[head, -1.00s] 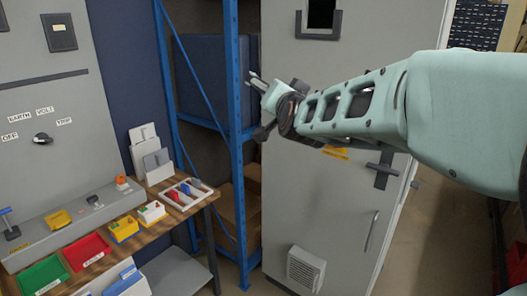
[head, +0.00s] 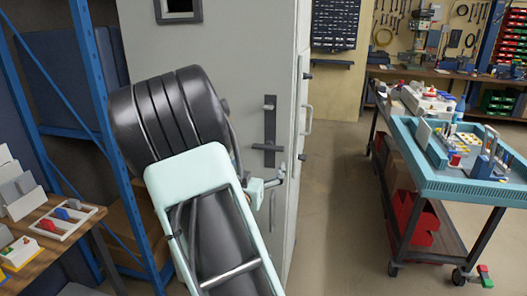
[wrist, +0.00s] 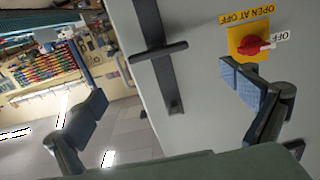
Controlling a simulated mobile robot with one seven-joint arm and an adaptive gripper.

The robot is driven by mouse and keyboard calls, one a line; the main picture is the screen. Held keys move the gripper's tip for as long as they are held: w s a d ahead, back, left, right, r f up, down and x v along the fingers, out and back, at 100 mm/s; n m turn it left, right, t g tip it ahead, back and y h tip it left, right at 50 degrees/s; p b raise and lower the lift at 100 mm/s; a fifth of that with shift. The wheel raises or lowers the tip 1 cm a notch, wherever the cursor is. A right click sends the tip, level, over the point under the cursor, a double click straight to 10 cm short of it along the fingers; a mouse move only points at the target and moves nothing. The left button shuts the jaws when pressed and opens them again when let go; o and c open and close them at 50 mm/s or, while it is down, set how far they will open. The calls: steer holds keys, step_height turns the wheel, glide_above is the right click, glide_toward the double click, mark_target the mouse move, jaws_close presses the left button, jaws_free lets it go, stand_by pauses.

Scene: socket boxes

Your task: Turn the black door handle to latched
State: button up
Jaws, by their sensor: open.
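The black door handle (head: 268,147) is a lever on a tall dark plate on the grey cabinet door. In the head view the lever lies level, across the upright plate. In the wrist view the handle (wrist: 158,52) also lies across its plate, above the space between my fingers. My gripper (head: 279,178) is just below the handle in the head view. In the wrist view my gripper (wrist: 168,100) is open, its fingers wide apart with nothing between them. It appears apart from the handle.
A red rotary switch (wrist: 252,48) on a yellow plate, with an OFF label, is beside the right finger in the wrist view. A blue rack (head: 90,90) stands left of the cabinet. A teal-topped cart (head: 470,190) stands at right, with clear floor (head: 335,220) between.

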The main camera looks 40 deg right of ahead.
mark_target(267, 148)
steer(key=p+x, duration=0.1)
steer(key=x, duration=0.9)
steer(key=shift+w+d, duration=0.1)
steer(key=shift+d, duration=0.25)
steer(key=shift+c, duration=0.7)
steer(key=shift+f, duration=0.1)
steer(key=c, duration=1)
